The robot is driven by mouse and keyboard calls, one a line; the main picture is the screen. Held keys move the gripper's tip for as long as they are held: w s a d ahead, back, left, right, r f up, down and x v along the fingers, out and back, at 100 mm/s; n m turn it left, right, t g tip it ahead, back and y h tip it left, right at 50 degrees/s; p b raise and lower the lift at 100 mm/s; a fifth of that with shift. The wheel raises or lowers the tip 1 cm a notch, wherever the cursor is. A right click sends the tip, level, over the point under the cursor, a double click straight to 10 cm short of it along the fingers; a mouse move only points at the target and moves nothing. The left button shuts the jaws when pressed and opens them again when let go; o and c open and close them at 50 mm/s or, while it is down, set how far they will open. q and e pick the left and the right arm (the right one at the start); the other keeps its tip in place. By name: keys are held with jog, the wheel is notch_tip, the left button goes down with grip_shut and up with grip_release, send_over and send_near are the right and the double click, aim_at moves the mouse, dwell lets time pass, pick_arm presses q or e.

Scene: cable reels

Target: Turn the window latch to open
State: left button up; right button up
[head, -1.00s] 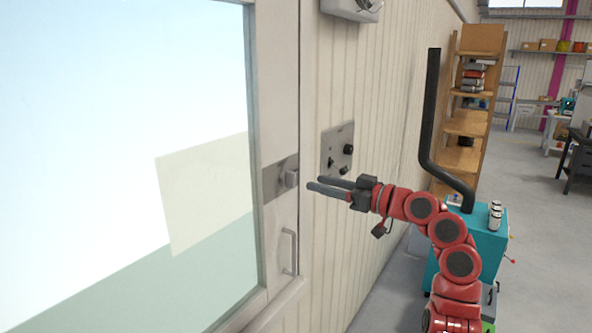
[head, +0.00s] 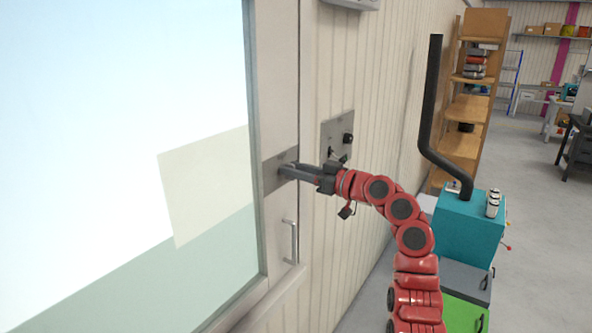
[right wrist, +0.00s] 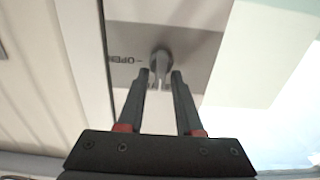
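The window latch (right wrist: 160,64) is a small grey knob on a metal plate (right wrist: 190,50) with the word OPEN printed beside it. In the head view the plate (head: 270,176) sits on the window frame, and the fingers largely hide the knob. My right gripper (head: 288,171) reaches in from the right with its tips at the latch. In the right wrist view its two fingers (right wrist: 161,80) are apart, one on each side of the knob's lower end. A gap seems to show between the fingers and the knob; contact is not clear. My left gripper is not in view.
A handle (head: 290,242) is on the frame below the latch. A grey switch panel (head: 338,138) with black knobs is on the wall just behind my right gripper. A teal cabinet (head: 468,228) with a black pipe (head: 431,110) stands to the right.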

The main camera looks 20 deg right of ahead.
grip_shut()
jog(key=shift+w+d+f+m+p, duration=0.15)
jog(key=shift+m+p, duration=0.4)
jog(key=shift+m, duration=2.45)
jog(key=shift+w+d+f+m+p, duration=0.15)
jog(key=shift+m+p, duration=0.45)
jog(key=shift+m, duration=2.4)
jog(key=shift+d+f+m+p, duration=0.1)
jog(key=shift+f+m+p, duration=0.3)
jog(key=shift+m, duration=2.6)
jog(key=shift+r, duration=0.1)
